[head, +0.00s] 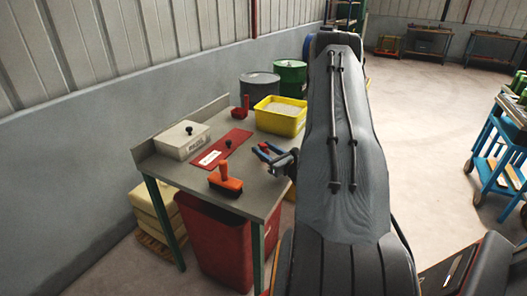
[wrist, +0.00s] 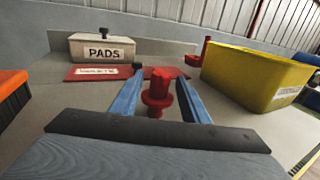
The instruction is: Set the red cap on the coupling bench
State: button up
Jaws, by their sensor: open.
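A red flanged piece, which looks like the red cap (wrist: 157,92), stands upright on the grey bench top between my open fingers in the wrist view. Gaps show between it and both fingers. My gripper (wrist: 160,88) has two blue fingers, spread apart and low over the bench. In the head view my gripper (head: 263,150) reaches in from the bench's right side, and the cap is mostly hidden by the fingers. The bench (head: 186,172) has a grey top and green legs; no label naming it as the coupling bench is readable.
A white PADS box (wrist: 103,48), a red labelled mat (head: 222,150) and a second red piece (head: 241,107) lie beyond my gripper. A yellow bin (head: 281,116) stands close at the right in the wrist view. An orange-handled brush (head: 225,181) lies near the front edge.

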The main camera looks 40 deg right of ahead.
jog(key=shift+w, duration=0.35)
grip_shut()
jog(key=shift+r, duration=0.1)
